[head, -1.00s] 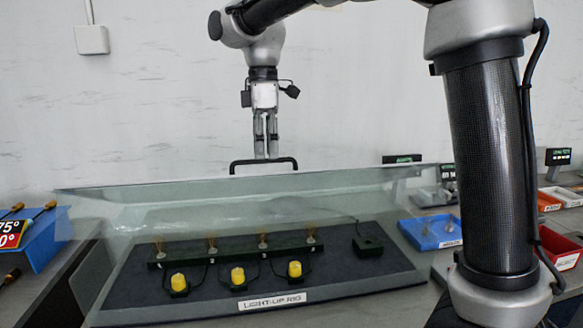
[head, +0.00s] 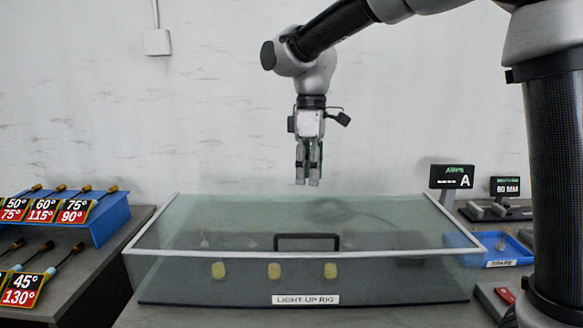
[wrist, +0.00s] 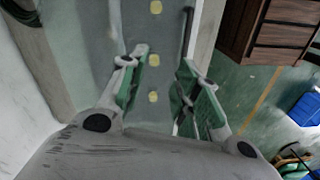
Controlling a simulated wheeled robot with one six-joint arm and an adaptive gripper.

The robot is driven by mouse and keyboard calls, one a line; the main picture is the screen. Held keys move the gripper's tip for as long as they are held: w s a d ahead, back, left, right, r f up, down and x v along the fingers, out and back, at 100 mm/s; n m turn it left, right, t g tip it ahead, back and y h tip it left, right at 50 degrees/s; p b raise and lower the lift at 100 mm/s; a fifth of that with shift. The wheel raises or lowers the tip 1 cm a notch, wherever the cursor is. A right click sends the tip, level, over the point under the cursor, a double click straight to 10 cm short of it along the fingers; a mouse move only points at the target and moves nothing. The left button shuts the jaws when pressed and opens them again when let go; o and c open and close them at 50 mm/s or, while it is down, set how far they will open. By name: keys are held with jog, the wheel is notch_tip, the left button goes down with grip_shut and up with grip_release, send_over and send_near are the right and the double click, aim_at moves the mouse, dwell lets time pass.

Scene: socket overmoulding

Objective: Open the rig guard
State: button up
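The rig guard (head: 190,249) is a clear glass box with a pale rim over the light-up rig, seen in the head view. Its lid lies flat and looks shut. The black handle (head: 307,236) sits on the lid near its front edge. My gripper (head: 308,183) points down in the air behind and above the handle, apart from it. In the wrist view my gripper (wrist: 163,72) has its two green-padded fingers spread, with nothing between them. Several yellow parts of the rig (head: 274,271) show through the glass.
A blue rack of angle-marked tools (head: 110,222) stands at the left. An amps display (head: 452,177), a second display (head: 505,187) and a blue spare tray (head: 520,252) are at the right. The wall behind is bare apart from a white box (head: 157,42).

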jog(key=s+d+f+m+t, duration=0.1)
jog(key=s+d+m+t, duration=0.1)
jog(key=s+d+m, duration=0.85)
jog(key=s+d+f+m+t, duration=0.25)
jog(key=s+d, duration=0.55)
jog(key=d, duration=0.8)
jog(key=n+g, duration=0.2)
jog(key=n, duration=1.4)
send_near(310, 236)
jog(key=f, duration=0.2)
jog(key=w+f, duration=0.1)
jog(key=f, duration=0.4)
jog(key=shift+w+a+f, duration=0.15)
jog(key=shift+w+f, duration=0.2)
jog(key=shift+f, duration=0.05)
